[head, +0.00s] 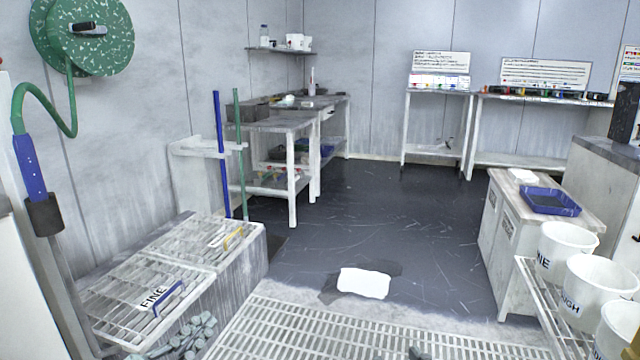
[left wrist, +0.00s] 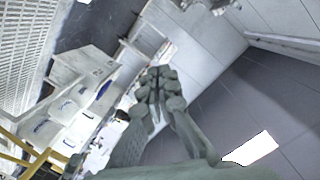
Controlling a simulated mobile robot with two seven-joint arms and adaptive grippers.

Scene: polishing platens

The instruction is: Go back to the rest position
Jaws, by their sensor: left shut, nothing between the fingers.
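My left gripper (left wrist: 156,82) shows in the left wrist view, its grey-green fingers drawn together at the tips with nothing between them. In the head view only a small dark tip (head: 417,353) shows at the bottom edge, apparently part of my left gripper; the rest is out of frame. It is over the pale floor grating (head: 300,335) in the picture and touches nothing that I can see. My right gripper is in neither view.
A bench with a blue tray (head: 550,200) and a rack with white buckets (head: 568,248) stand at right. Slatted lids (head: 150,290) with a FINE label and grey stones (head: 195,335) are at left. A white sheet (head: 364,283) lies on open dark floor (head: 400,220).

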